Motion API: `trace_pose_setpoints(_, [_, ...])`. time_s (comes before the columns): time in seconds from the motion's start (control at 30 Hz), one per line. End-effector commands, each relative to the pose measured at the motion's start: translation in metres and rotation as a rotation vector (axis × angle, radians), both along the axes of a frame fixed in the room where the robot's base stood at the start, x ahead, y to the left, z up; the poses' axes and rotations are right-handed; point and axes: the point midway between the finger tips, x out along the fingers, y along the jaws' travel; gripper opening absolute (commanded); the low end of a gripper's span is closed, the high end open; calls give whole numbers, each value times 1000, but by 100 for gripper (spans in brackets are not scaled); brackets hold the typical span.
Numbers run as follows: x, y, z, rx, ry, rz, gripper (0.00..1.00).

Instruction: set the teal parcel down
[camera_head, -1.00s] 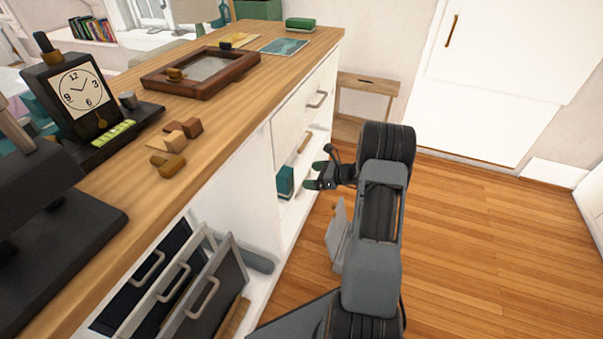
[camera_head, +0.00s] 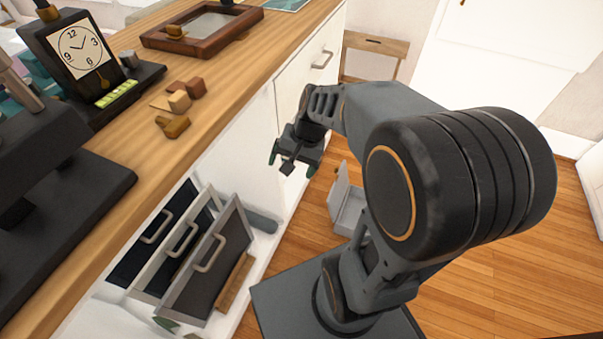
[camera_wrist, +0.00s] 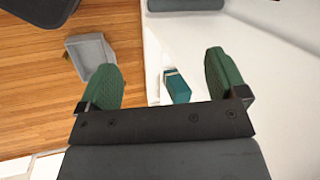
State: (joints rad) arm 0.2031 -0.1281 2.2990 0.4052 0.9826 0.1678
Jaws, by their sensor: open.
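The teal parcel (camera_wrist: 177,88) shows in the wrist view as a small teal block with a pale band near one end. It is on a white surface of the counter unit, close to the border with the wood floor. It appears between my fingers in the picture but apart from both. My gripper (camera_wrist: 164,78) has its green finger pads spread wide with nothing held. In the head view my gripper (camera_head: 291,163) hangs beside the white front of the unit. I do not see the parcel in the head view now.
Grey-framed panels with handles (camera_head: 180,240) lean in the unit's lower opening. A grey box (camera_head: 347,210) sits on the floor, also in the wrist view (camera_wrist: 92,57). The wooden countertop (camera_head: 235,75) holds a clock (camera_head: 80,50), a tray frame (camera_head: 155,40) and wooden blocks (camera_head: 180,100).

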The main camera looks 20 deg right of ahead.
Motion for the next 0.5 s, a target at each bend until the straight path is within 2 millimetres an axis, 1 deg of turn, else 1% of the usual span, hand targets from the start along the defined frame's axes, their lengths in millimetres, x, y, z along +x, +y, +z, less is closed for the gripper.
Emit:
trace_pose_setpoints(0.03, [-14, 5, 7, -73, -49, 106, 91])
trace_pose_setpoints(0.1, [-29, 7, 12, -170, -100, 236, 91])
trace_pose_setpoints(0.2, [-44, 7, 18, -277, -162, 380, 91])
trace_pose_setpoints(0.33, [-55, 6, 22, -365, -211, 495, 91])
trace_pose_setpoints(0.5, [-60, 3, 24, -408, -233, 549, 91])
